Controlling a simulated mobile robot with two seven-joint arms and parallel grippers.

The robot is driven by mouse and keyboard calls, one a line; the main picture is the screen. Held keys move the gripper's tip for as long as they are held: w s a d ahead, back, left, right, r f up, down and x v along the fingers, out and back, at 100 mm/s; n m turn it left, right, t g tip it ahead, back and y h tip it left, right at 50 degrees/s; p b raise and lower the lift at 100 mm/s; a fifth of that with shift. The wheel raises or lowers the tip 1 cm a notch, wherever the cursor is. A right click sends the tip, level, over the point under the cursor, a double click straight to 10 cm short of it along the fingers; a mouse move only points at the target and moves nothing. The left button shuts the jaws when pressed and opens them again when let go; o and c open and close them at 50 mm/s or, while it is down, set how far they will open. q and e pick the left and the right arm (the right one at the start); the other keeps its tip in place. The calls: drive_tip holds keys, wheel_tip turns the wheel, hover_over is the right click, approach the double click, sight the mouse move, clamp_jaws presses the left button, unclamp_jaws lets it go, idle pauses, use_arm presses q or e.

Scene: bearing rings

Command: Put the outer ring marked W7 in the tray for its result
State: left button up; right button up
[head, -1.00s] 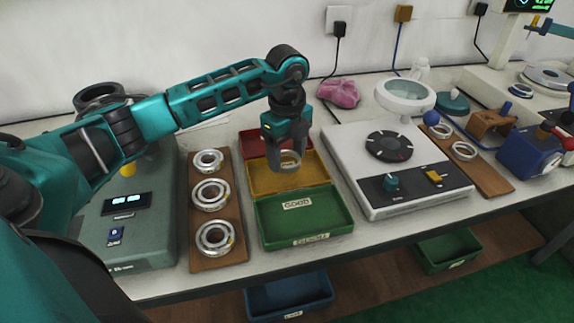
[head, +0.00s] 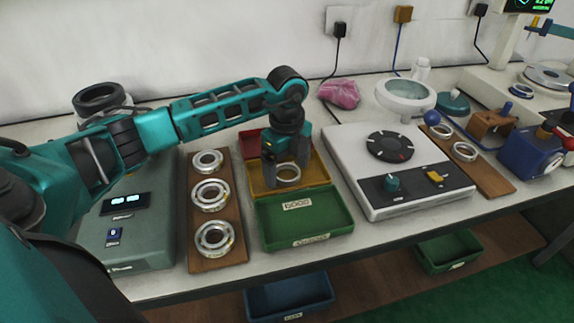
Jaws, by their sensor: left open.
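A steel outer ring (head: 288,174) sits at the yellow tray (head: 318,172), between the fingertips of my left gripper (head: 285,178). The gripper is open, its fingers at either side of the ring; I cannot tell whether the ring rests on the tray floor. No W7 mark is readable on it. The green tray (head: 304,221) in front is empty and carries a label that seems to read GOOD. The red tray (head: 250,143) behind is mostly hidden by my left arm. My right gripper is not in view.
A wooden board (head: 200,256) with several bearing rings stands left of the trays, beside a grey-green device with a display (head: 135,245). A white device with a black dial (head: 390,146) stands right. Blue (head: 290,297) and green (head: 447,250) bins sit below the bench.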

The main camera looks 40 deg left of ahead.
use_arm(q)
wheel_tip(320, 180, up, 12)
drive_tip(key=p, duration=0.1)
drive_tip(key=shift+r, duration=0.15)
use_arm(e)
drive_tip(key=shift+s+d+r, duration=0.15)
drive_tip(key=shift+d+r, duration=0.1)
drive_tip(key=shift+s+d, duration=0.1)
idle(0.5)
